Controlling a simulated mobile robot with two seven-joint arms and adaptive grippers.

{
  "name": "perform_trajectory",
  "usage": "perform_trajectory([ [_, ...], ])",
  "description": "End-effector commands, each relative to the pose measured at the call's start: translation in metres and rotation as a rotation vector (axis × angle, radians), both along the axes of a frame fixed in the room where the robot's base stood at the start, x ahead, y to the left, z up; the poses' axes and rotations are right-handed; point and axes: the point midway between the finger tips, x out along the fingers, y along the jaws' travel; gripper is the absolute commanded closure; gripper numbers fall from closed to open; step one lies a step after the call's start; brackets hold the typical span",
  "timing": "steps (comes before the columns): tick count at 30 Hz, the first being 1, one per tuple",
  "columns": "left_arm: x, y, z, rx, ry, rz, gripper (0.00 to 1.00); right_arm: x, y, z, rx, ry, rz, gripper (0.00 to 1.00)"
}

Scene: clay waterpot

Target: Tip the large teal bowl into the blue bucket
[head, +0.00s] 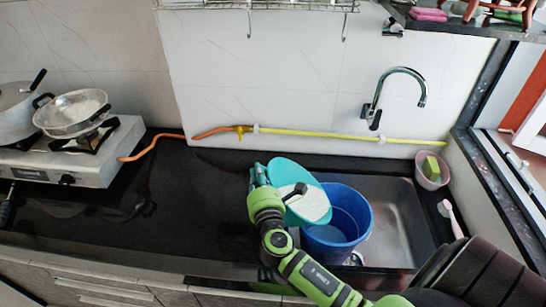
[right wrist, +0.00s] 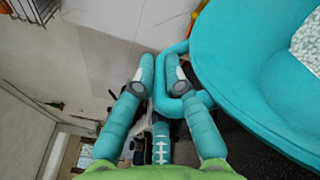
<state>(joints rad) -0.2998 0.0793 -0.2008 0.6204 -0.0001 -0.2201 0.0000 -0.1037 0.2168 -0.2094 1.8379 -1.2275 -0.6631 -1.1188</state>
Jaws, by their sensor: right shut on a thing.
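The large teal bowl (head: 286,170) is tilted, its inside showing, above the left part of the blue bucket (head: 355,218). Pale white contents (head: 315,207) lie in its lower part. My right gripper (head: 259,178) is at the bowl's left side. In the right wrist view, its two teal fingers (right wrist: 160,74) are closed on the looped handle of the bowl (right wrist: 235,60), and pale contents show at the right edge. The bucket stands upright in the sink, its left rim partly hidden by the bowl. My left gripper is not in view.
The metal sink (head: 400,215) has free room right of the bucket. A faucet (head: 376,105) rises behind it. A pink cup with a sponge (head: 431,170) and a brush (head: 450,215) are at right. A stove with pots (head: 70,150) is far left; the dark counter between is mostly clear.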

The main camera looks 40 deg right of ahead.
Motion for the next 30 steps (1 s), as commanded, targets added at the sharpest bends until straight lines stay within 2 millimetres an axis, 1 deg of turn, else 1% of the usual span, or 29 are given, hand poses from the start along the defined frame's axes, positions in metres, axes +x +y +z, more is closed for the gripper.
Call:
perform_trajectory([
  [1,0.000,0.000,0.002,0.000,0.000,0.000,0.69,-0.001,-0.002,0.003,0.004,-0.003,0.000,1.00],
  [12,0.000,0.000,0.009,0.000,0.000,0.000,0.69,-0.005,-0.012,0.012,0.051,-0.023,0.000,1.00],
  [30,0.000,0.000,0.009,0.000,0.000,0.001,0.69,-0.006,-0.014,0.013,0.058,-0.026,0.000,1.00],
])
